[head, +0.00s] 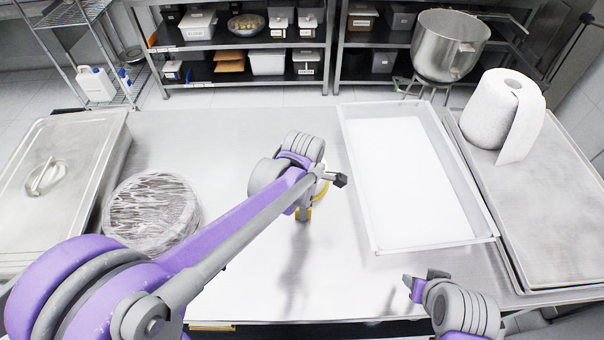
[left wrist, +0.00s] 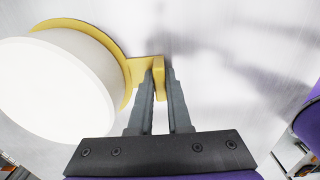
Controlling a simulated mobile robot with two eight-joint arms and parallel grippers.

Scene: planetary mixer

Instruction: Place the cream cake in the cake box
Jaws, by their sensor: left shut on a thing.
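The cream cake (left wrist: 50,85) is a white round with a smooth top, on a gold board (left wrist: 113,58) with a tab. In the head view my left arm hides most of the cake, and only a bit of yellow board (head: 320,191) shows. My left gripper (left wrist: 161,80) is shut on the board's tab, beside the cake; in the head view it points down over mid-table (head: 303,214). I cannot tell whether the board touches the table. My right gripper (head: 424,280) is near the front right, apart from the cake; its jaw state is unclear. I cannot clearly identify a cake box.
A shallow open tray with a white floor and raised rim (head: 481,236) lies right of centre. Farther right, a paper roll (head: 490,108) stands on a metal sheet (head: 545,215). A film-wrapped round thing (head: 150,212) and a lidded metal pan (head: 75,150) are left. The front middle table is clear.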

